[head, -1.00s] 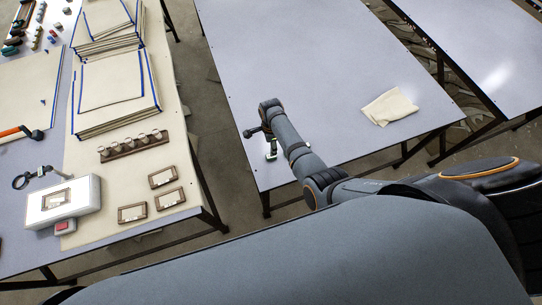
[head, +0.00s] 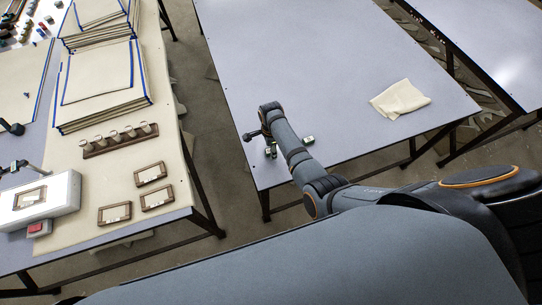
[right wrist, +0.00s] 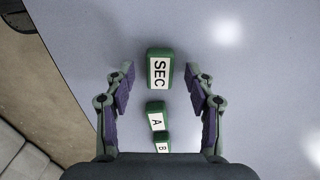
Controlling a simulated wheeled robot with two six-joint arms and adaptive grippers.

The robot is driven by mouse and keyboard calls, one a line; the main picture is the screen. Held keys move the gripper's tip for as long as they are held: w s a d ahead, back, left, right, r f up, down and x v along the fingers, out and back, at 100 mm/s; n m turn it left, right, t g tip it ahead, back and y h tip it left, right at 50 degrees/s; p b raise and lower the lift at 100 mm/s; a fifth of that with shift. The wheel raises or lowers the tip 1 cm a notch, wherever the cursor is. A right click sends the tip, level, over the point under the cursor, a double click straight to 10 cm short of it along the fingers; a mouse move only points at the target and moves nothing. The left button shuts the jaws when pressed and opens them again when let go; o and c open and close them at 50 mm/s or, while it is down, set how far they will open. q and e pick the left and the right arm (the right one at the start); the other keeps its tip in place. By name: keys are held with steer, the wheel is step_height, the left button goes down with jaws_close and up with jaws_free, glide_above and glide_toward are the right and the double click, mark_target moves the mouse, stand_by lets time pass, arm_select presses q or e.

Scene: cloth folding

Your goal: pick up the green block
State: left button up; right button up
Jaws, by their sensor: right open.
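Green blocks with white labels lie on the grey-blue table (head: 330,60). In the right wrist view, the largest block, marked SEC (right wrist: 159,70), lies between the fingertips of my right gripper (right wrist: 160,78). Block A (right wrist: 157,117) and block B (right wrist: 162,143) sit in line below it in that view. My right gripper is open, one finger on each side, with gaps to the SEC block. In the head view, a small green piece (head: 308,140) shows right of my right arm; its label is too small to read. My right gripper is mostly hidden there. My left gripper is not in view.
A cream cloth (head: 400,98) lies at the right of the table. The rest of the table's top is clear. A separate table at the left holds stacked boards (head: 100,85), a rack of cylinders (head: 120,142) and small framed tags (head: 150,174).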

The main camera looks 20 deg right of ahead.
steer(key=shift+f, duration=0.25)
steer(key=c, duration=1)
steer(key=shift+c, duration=0.2)
